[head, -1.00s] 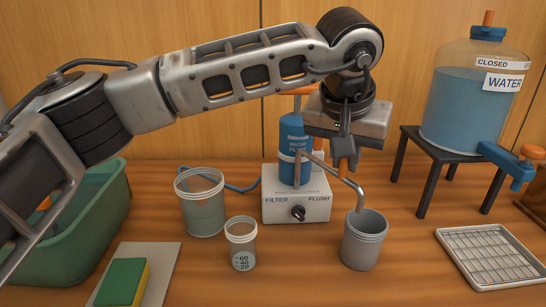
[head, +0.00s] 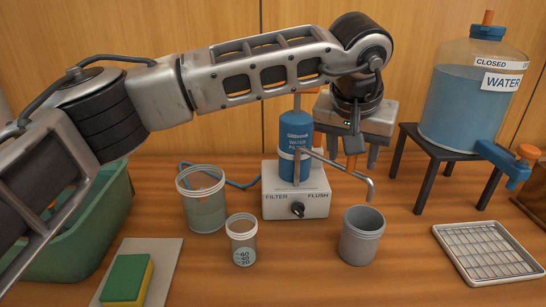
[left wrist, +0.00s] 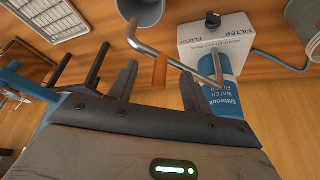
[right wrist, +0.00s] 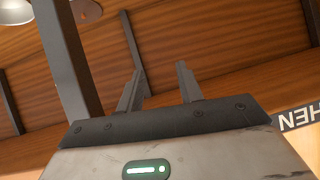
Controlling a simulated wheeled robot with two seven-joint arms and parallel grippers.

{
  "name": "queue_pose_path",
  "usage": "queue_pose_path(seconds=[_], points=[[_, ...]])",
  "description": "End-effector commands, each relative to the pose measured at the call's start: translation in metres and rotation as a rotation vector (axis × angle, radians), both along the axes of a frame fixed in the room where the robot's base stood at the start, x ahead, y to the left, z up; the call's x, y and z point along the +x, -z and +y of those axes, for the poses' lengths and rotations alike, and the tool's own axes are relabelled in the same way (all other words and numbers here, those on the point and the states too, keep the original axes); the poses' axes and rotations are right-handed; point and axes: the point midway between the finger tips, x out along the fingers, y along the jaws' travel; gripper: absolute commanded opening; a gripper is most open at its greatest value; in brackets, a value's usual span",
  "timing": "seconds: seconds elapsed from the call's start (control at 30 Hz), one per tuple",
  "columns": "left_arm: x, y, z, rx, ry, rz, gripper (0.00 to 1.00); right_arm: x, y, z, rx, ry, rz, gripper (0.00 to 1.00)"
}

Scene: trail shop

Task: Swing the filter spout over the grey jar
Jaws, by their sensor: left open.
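The white filter base (head: 296,200) carries a blue filter bottle (head: 296,140) and a bent metal spout (head: 330,164) with an orange sleeve (head: 351,163). The spout's down-turned end is above and slightly behind the right part of the grey jar (head: 361,238), apart from its rim. My left gripper (head: 346,152) is open, its fingers on either side of the sleeve. In the left wrist view the sleeve (left wrist: 160,72) stands between the spread fingers; contact is unclear. My right gripper (right wrist: 158,82) is open and empty, and shows only in its own wrist view.
A clear jar (head: 202,200) and a small measuring cup (head: 241,240) stand left of the grey jar. A sponge (head: 126,279) and a green tub (head: 100,225) are further left. A water tank (head: 470,105) on a black stand (head: 430,150) and a wire tray (head: 487,253) are at right.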

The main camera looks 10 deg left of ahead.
Motion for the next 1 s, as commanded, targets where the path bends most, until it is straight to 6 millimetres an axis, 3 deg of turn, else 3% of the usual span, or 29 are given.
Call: queue_pose_path(seconds=[0.23, 0.3, 0.7, 1.0], points=[[0.000, 0.000, 0.000, 0.000, 0.000, 0.000, 0.49, -0.004, 0.035, -0.008, -0.074, -0.014, 0.042, 0.36], [0.000, -0.019, 0.000, -0.001, 0.000, -0.002, 0.49, -0.004, 0.022, -0.009, -0.077, -0.012, 0.044, 0.36], [0.000, -0.075, 0.000, 0.000, 0.000, 0.000, 0.49, -0.008, 0.002, -0.017, -0.099, 0.005, 0.064, 0.36], [0.000, -0.091, 0.000, 0.001, 0.000, 0.000, 0.49, -0.010, 0.000, -0.019, -0.105, 0.010, 0.070, 0.36]])
